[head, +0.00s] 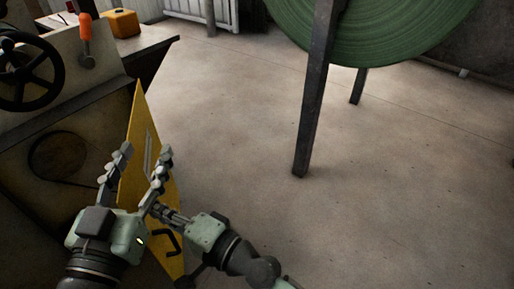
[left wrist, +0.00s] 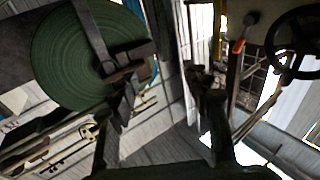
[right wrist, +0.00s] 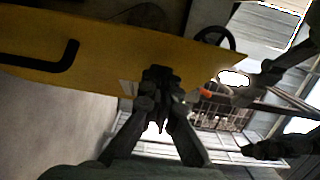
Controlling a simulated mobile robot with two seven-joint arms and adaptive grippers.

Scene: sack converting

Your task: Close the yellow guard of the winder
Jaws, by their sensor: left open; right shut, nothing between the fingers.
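The yellow guard (head: 133,170) stands swung out from the winder (head: 45,205) in the head view, seen at a steep angle. Its black handle (head: 170,240) is low on the near side and shows in the right wrist view (right wrist: 62,62). My left gripper (head: 145,153) is open and empty, its fingers overlapping the guard in the head view; contact cannot be told. My right gripper (head: 153,208) is shut and empty, low by the guard and partly behind my left gripper. In the right wrist view its closed tips (right wrist: 160,75) overlap the guard's face (right wrist: 105,50).
A black handwheel (head: 30,70) and an orange-handled lever (head: 86,35) are on the machine. A yellow box (head: 123,23) sits on the bench behind. A large green roll (head: 375,25) stands on dark legs (head: 310,110) at back right. The floor between is clear.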

